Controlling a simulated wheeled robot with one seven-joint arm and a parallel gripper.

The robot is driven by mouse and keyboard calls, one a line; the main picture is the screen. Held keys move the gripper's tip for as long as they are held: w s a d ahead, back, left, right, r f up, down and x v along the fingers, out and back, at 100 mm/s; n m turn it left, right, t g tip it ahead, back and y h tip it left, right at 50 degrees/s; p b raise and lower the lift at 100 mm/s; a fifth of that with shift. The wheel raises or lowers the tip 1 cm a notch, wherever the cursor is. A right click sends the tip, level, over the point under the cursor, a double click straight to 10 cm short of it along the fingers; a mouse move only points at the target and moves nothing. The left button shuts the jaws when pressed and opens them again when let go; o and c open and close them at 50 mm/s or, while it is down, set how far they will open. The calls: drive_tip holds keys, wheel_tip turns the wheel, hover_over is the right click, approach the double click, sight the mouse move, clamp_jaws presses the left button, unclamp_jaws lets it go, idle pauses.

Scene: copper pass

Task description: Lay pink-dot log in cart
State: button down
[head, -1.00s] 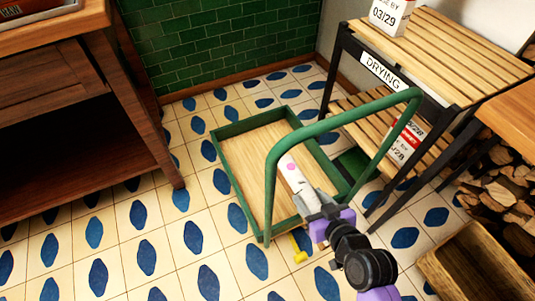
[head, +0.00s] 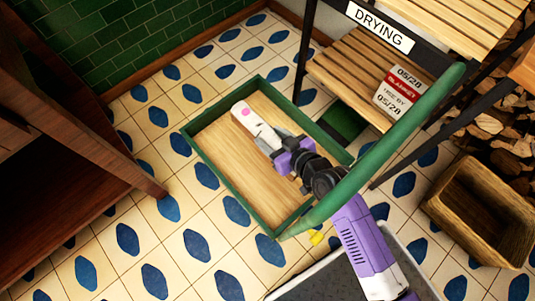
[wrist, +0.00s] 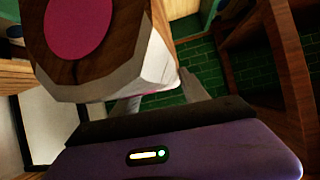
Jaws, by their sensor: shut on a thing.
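The pink-dot log (head: 254,125) is a pale piece with a pink dot near its far end. My gripper (head: 277,147) is shut on it, and in the head view the log shows over the wooden bed of the green-framed cart (head: 226,165). I cannot tell whether the log touches the bed. In the wrist view the log (wrist: 100,45) fills the upper left, with its large pink dot, brown bark and pale side close to the camera. The cart's green handle (head: 390,150) arches across my arm.
A slatted rack marked DRYING (head: 380,25) stands behind the cart at the right, with a labelled packet (head: 400,92) on its lower shelf. A wooden crate (head: 480,212) stands at the right by stacked firewood. A dark wooden table (head: 70,150) is at the left.

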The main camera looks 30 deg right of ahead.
wheel_tip(320, 180, down, 16)
drive_tip(key=b, duration=0.7)
drive_tip(key=shift+r, duration=0.25)
drive_tip(key=shift+f+b, duration=0.5)
drive_tip(key=shift+b, duration=0.15)
drive_tip(key=shift+f, duration=0.15)
drive_tip(key=c, duration=0.6)
unclamp_jaws()
